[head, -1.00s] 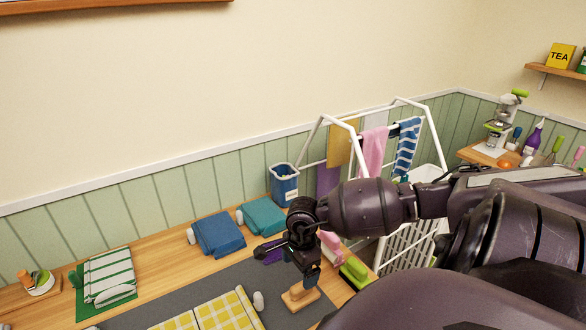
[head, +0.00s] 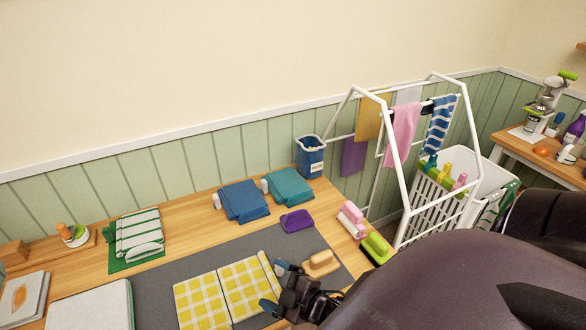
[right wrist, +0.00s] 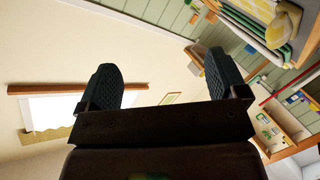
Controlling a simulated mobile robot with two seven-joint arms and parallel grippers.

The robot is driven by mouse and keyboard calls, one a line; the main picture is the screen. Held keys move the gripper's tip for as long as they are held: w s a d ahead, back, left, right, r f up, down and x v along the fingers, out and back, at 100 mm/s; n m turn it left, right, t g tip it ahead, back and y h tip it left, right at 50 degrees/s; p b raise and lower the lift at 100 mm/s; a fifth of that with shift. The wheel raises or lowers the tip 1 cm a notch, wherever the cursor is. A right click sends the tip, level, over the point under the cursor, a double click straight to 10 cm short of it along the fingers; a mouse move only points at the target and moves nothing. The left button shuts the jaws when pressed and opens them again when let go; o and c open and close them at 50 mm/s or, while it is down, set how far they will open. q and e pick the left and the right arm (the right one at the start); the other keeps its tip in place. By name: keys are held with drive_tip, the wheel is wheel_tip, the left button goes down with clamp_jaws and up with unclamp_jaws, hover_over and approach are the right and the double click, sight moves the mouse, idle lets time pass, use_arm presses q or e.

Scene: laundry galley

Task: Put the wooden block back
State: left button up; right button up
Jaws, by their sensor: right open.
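A light wooden block (head: 320,263) with rounded ends lies on the right part of the grey mat (head: 204,258) in the head view. Another squarish wooden block (head: 12,252) stands at the far left edge of the table. My right gripper (head: 273,288) is just left of and in front of the rounded block, over the edge of the yellow checked cloth (head: 228,290). In the right wrist view its two fingers (right wrist: 162,65) are wide apart with nothing between them. My left gripper is not in view.
A purple cloth (head: 297,220), pink (head: 351,219) and green (head: 375,248) brushes lie near the rounded block. Folded blue (head: 244,201) and teal (head: 289,187) towels and a blue bin (head: 310,157) stand behind. A drying rack (head: 392,150) and a white basket (head: 437,205) are at the right.

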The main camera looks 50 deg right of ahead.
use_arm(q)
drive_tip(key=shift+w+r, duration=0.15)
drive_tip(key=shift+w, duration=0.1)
use_arm(e)
drive_tip(key=s+f+m+g+h, duration=0.2)
drive_tip(key=s+f+m, duration=0.3)
drive_tip(key=m, duration=0.3)
drive_tip(key=shift+s+f+m+g, duration=0.25)
drive_tip(key=shift+f+m+g, duration=0.15)
drive_tip(key=shift+f+g, duration=0.35)
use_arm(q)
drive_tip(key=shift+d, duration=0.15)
use_arm(e)
drive_tip(key=shift+r, duration=0.15)
